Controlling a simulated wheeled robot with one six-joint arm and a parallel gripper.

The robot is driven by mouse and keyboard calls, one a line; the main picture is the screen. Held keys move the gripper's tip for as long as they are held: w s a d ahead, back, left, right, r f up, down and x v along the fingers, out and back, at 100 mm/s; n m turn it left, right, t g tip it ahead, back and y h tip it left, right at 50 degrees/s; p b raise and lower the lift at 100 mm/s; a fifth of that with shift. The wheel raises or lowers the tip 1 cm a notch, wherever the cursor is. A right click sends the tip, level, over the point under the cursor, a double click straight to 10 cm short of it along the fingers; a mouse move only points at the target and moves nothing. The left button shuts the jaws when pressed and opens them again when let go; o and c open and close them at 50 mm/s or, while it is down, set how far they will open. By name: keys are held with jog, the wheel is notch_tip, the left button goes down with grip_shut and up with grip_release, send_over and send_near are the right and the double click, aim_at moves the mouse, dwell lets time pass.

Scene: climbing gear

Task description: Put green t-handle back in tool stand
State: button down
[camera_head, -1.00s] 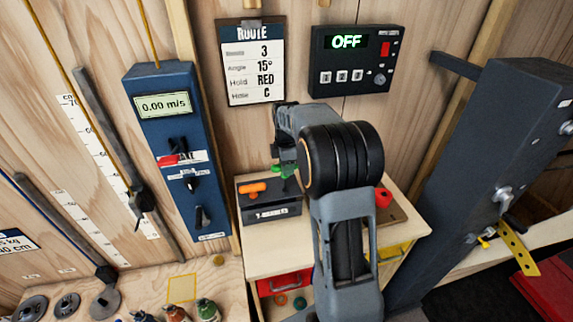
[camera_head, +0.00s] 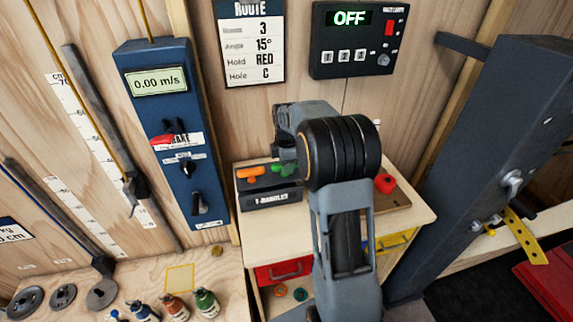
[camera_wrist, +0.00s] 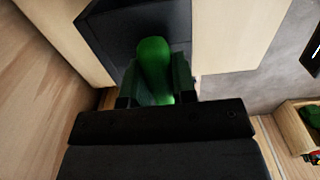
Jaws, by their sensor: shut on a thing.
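The green t-handle (camera_head: 284,169) shows at the right side of the dark tool stand (camera_head: 270,199), which bears a T-HANDLES label. An orange t-handle (camera_head: 251,173) sits at the stand's left. My gripper (camera_wrist: 156,88) is shut on the green handle (camera_wrist: 153,62), seen between its fingers in the wrist view. The dark stand (camera_wrist: 110,32) lies just beyond it there. The green handle's shaft is hidden, so I cannot tell how deep it sits in the stand.
The stand is on a small wooden cabinet (camera_head: 262,232) with a red drawer (camera_head: 282,271). A red object (camera_head: 385,183) lies on the cabinet to the right of my arm. A blue control panel (camera_head: 163,110) stands left of the stand, and the wooden wall is behind.

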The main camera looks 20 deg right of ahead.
jog(key=c, duration=0.8)
grip_release()
jog(key=shift+c, duration=0.2)
jog(key=r+m, duration=0.2)
jog(key=r, duration=0.1)
jog(key=r+m, duration=0.2)
jog(key=r, duration=0.1)
jog(key=r+m, duration=0.2)
jog(key=r, duration=0.2)
jog(key=shift+s, duration=0.25)
jog(key=s+a+f+m+t, duration=0.1)
jog(key=s+a+m, duration=0.4)
jog(key=s, duration=0.5)
jog(key=s+a+f+m+t, duration=0.2)
jog(key=s+a, duration=0.4)
jog(key=s, duration=0.5)
jog(key=m+t, duration=0.1)
jog(key=m, duration=0.1)
jog(key=shift+s+f+m, duration=0.15)
jog(key=shift+s+m, duration=0.1)
jog(key=shift+m, duration=0.15)
